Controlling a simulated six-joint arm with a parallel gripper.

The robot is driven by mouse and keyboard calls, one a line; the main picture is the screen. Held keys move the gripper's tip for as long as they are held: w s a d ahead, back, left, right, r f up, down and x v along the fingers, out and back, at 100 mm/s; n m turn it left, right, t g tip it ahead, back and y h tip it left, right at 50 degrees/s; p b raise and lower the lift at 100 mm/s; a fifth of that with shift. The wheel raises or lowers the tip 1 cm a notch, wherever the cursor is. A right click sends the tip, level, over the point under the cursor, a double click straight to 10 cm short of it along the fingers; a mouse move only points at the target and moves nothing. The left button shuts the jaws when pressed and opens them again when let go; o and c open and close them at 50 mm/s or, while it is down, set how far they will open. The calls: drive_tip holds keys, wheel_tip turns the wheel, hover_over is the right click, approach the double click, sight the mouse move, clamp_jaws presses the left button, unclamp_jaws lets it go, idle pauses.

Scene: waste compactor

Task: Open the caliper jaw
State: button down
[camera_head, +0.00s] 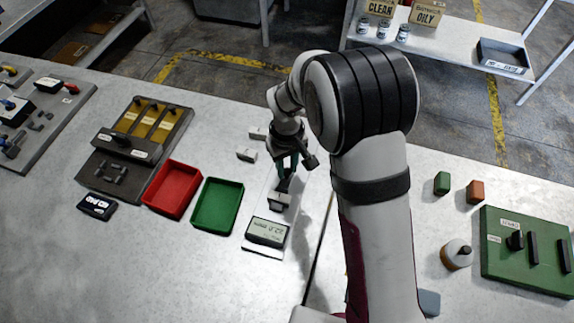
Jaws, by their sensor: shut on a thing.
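The caliper (267,232) is a pale plate with a grey digital display at its near end, lying on the light table left of my arm. Its movable jaw (279,200) is a pale block with dark parts, farther up the plate. My gripper (286,176), with teal fingers, points down over the far part of the caliper and is shut on the dark upper part of the jaw. The wrist and fingers hide some of the far end, so the jaw gap cannot be seen clearly.
A red tray (171,190) and a green tray (217,206) stand left of the caliper. Small pale blocks (247,155) lie beyond them. A green board (525,250), a bottle (456,255) and two small blocks stand at right. A table seam runs beside my arm.

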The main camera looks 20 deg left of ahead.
idle(0.3)
drive_tip(key=shift+w, duration=1.25)
drive_tip(key=c, duration=0.7)
unclamp_jaws()
drive_tip(key=shift+o, duration=0.2)
wheel_tip(320, 180, up, 16)
drive_tip(key=shift+f, duration=0.1)
